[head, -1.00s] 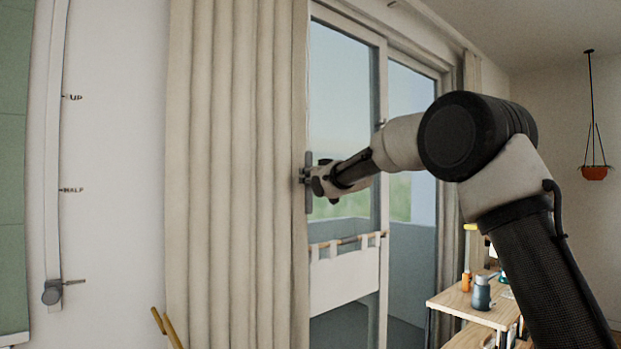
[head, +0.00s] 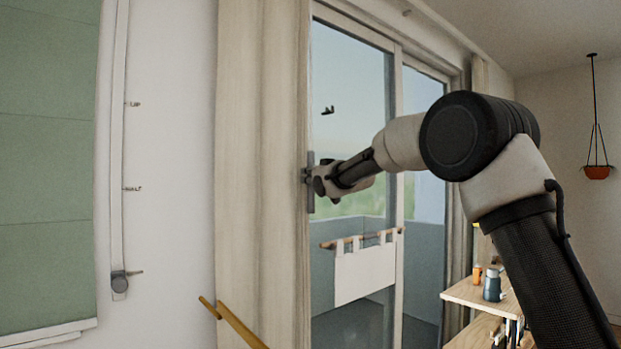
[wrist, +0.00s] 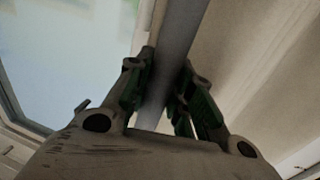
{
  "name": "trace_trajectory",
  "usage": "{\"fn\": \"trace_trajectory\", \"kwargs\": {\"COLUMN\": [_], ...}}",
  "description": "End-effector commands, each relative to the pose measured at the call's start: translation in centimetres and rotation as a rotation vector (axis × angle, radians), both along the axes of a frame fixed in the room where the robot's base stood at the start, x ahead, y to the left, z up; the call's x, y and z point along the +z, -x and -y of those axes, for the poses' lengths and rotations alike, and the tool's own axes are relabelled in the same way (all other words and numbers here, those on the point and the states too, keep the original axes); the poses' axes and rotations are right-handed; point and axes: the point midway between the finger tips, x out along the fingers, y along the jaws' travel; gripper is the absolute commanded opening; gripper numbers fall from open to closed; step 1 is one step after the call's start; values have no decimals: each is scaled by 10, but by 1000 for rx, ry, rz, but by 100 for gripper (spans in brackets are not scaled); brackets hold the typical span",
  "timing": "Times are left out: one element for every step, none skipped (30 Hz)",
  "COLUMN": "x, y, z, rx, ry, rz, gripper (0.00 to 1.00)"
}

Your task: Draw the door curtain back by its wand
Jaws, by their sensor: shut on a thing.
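The beige door curtain (head: 262,200) hangs in folds at the left of the glass door (head: 350,80). The grey wand (wrist: 180,40) runs along its free right edge; in the head view only a short grey piece (head: 310,205) shows beside my gripper. My gripper (head: 308,178) is at that edge, about mid-height. In the wrist view my gripper (wrist: 164,82) has its two fingers closed on the wand, one on each side. The curtain (wrist: 270,60) hangs to the right there, with pale glass to the left.
A green blind (head: 45,170) and a wall strip with a knob (head: 119,284) are at the left. A yellow-brown bar (head: 235,322) sticks up at the lower front. A wooden shelf (head: 465,294) with a blue jug (head: 492,285) stands right. A planter (head: 597,172) hangs far right.

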Motion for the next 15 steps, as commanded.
{"fn": "trace_trajectory", "kwargs": {"x": [-2, -2, -2, -2, -2, -2, -2, -2, -2, -2, -2, -1, -1, -1, -1], "y": [1, 2, 2, 2, 2, 1, 1, 1, 1, 1, 1, 1, 1, 1, 1], "z": [-4, -4, -4, -4, -4, -4, -4, -4, -3, -3, -3, -3, -3, -3, -2], "rx": [5, 6, 6, 6, 6, 5, 5, 5, 4, 4, 4, 4, 4, 4, 4], "ry": [1, 1, 1, 1, 1, 1, 1, 1, 0, 0, 0, 0, 0, 0, 1], "rz": [-4, -4, -4, -4, -4, -4, -4, -4, -3, -3, -3, -3, -3, -3, -2], "gripper": [0, 0, 28, 34, 39, 45, 45, 45, 45, 45, 45, 45, 45, 45, 45]}}
